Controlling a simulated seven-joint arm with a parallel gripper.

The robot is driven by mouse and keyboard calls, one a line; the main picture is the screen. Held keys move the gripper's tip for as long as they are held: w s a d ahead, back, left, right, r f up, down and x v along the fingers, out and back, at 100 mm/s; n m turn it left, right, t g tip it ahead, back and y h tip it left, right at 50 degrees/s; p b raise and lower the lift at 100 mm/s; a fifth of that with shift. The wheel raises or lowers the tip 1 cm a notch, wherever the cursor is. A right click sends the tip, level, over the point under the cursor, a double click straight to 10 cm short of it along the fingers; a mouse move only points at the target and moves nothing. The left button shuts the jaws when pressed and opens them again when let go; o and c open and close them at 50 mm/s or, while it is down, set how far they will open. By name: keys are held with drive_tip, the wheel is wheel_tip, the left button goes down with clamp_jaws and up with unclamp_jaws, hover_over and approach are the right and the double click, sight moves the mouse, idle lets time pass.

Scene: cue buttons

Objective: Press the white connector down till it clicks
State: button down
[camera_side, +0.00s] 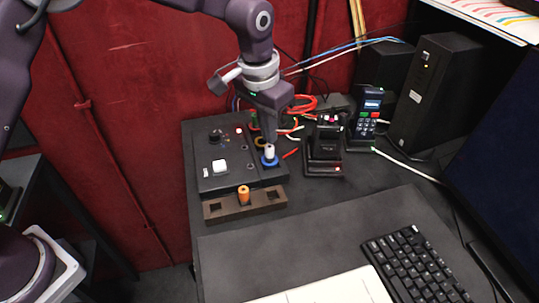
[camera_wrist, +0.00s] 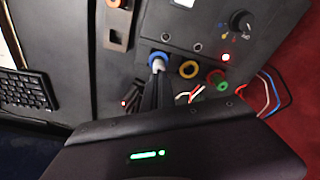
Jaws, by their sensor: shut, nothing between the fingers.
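The white connector (camera_side: 269,150) stands upright in the blue ring socket (camera_side: 269,162) on the right side of the black panel. In the wrist view the connector (camera_wrist: 158,66) shows as a white tip inside the blue ring (camera_wrist: 157,57). My gripper (camera_side: 269,142) is shut and empty, pointing down right above the connector's top. In the wrist view its dark fingertips (camera_wrist: 157,80) meet the connector's edge and hide part of it. I cannot tell whether they press on it or how deep it sits.
Yellow (camera_wrist: 188,69) and red (camera_wrist: 216,77) rings sit beside the blue one. A brown rack (camera_side: 222,208) holds an orange cylinder (camera_side: 243,195). Loose wires lie behind.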

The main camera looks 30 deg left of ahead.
sight(269, 147)
drive_tip(key=shift+f, duration=1)
idle(0.4)
drive_tip(key=shift+r, duration=3.55)
